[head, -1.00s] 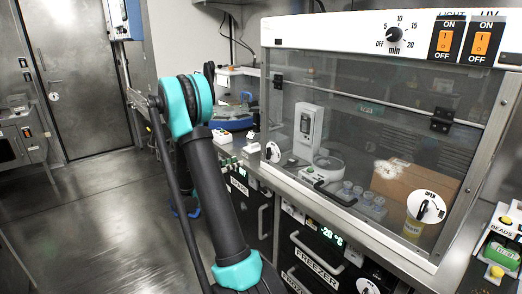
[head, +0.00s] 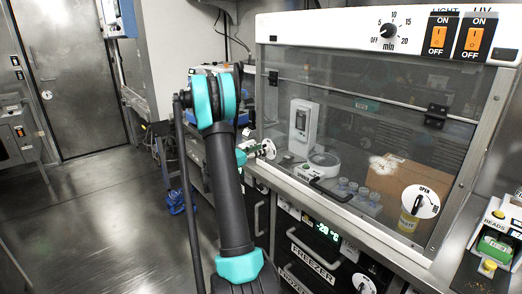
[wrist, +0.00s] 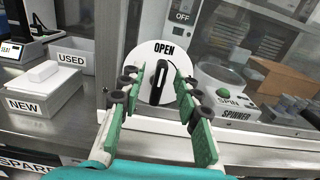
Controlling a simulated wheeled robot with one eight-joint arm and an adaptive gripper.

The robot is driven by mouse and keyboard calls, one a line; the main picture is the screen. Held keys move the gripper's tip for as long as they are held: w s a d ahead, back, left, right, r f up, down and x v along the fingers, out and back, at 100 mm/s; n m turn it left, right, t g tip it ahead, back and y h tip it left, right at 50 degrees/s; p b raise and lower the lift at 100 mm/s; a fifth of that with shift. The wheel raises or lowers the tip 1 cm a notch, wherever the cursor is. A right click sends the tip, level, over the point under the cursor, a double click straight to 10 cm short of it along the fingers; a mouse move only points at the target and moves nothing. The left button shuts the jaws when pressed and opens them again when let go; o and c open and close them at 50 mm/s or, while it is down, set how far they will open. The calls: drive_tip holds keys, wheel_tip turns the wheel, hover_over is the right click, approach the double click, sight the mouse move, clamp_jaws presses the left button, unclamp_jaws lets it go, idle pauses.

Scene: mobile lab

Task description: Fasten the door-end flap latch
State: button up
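The door-end flap latch is a white disc (wrist: 140,62) marked OPEN with a black handle (wrist: 160,82) in the wrist view. The handle stands upright, in line with the word OPEN. In the head view this latch (head: 267,148) sits at the cabinet flap's lower left corner. My gripper (wrist: 158,90) is open, its green fingers spread left and right of the handle. I cannot tell whether the fingertips touch the disc. My gripper also shows in the head view (head: 254,150), partly behind my arm. A second latch (head: 420,201) is at the flap's lower right.
The clear flap (head: 360,125) closes off a spinner (wrist: 233,108), vials (head: 355,192) and a cardboard box (head: 402,183). Boxes labelled NEW (wrist: 45,100) and USED (wrist: 78,56) stand left of the latch. A freezer (head: 312,255) is below.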

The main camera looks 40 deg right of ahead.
drive_tip(key=shift+d, duration=0.5)
clamp_jaws()
